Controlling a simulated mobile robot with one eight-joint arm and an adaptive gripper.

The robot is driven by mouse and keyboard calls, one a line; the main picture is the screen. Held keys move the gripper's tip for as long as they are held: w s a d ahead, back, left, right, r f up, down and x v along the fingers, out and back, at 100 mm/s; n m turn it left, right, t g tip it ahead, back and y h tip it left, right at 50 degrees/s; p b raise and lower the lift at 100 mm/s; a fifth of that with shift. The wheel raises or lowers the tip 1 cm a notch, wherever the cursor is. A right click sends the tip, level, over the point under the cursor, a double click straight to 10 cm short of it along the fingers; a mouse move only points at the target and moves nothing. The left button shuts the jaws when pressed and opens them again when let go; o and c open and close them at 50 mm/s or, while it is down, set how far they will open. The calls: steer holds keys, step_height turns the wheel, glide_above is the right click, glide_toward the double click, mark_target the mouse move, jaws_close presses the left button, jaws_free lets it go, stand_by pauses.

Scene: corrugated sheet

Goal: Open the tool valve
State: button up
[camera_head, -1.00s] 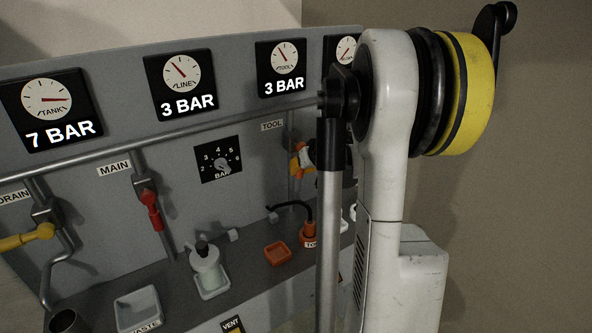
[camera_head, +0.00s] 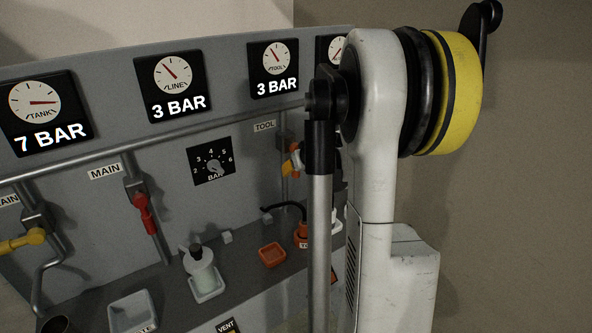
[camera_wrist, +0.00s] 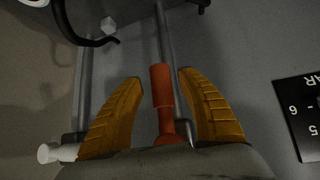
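The tool valve under the TOOL label (camera_head: 265,126) has an orange-red handle (camera_wrist: 161,85), seen along a grey pipe in the wrist view. My gripper (camera_wrist: 159,77) is open, with one yellow finger on each side of the handle. Gaps show between the handle and both fingers, so it is not gripped. In the head view my arm hides most of the gripper and valve; only small yellow and orange parts (camera_head: 291,163) show beside it. The TOOL gauge (camera_head: 274,67) shows 3 BAR.
To the left are the red MAIN handle (camera_head: 145,213), yellow drain handle (camera_head: 22,241) and BAR dial (camera_head: 211,165).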

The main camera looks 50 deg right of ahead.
steer(key=shift+r, duration=0.1)
steer(key=v, duration=1.2)
steer(key=w+a+n+y, duration=0.1)
steer(key=a+y, duration=0.1)
steer(key=a, duration=1.2)
steer(key=s+a+f+n, duration=0.1)
steer(key=s+a+f, duration=0.1)
steer(key=a, duration=0.6)
steer(key=s+a+f+n+y+b, duration=0.1)
steer(key=s+a+f, duration=0.1)
steer(key=s+a, duration=0.3)
steer(key=s+a+f+n+g+y+b, duration=0.1)
steer(key=s+a, duration=0.3)
steer(key=a, duration=0.7)
steer(key=shift+a+f+n, duration=0.15)
steer(key=shift+f+n, duration=0.25)
steer(key=shift+f, duration=0.25)
